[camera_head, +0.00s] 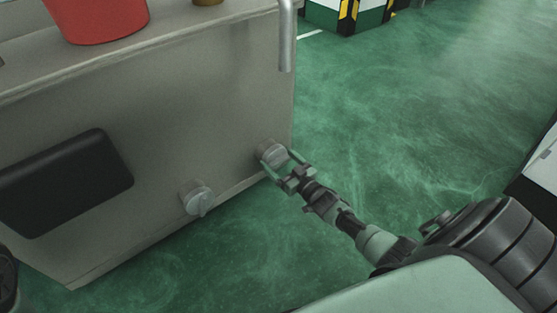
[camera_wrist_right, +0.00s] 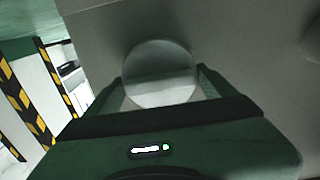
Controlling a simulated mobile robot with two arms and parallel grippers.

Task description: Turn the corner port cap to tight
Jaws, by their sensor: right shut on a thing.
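The corner port cap (camera_head: 271,149) is a round grey cap low on the front face of the grey cabinet (camera_head: 200,95), close to its right vertical edge. My right gripper (camera_head: 277,163) reaches it from the lower right and is shut on it. In the right wrist view the cap's round face (camera_wrist_right: 159,74) sits between the two fingers of the gripper (camera_wrist_right: 160,90), one at each side. How tight the cap is cannot be told. My left gripper is not in view.
A second grey cap (camera_head: 197,198) with a raised grip sits to the left on the same face. A black padded box (camera_head: 65,183) is further left. A red container (camera_head: 98,18) stands on top, and a metal bar (camera_head: 287,35) is at the corner. Green floor (camera_head: 400,100) is clear to the right.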

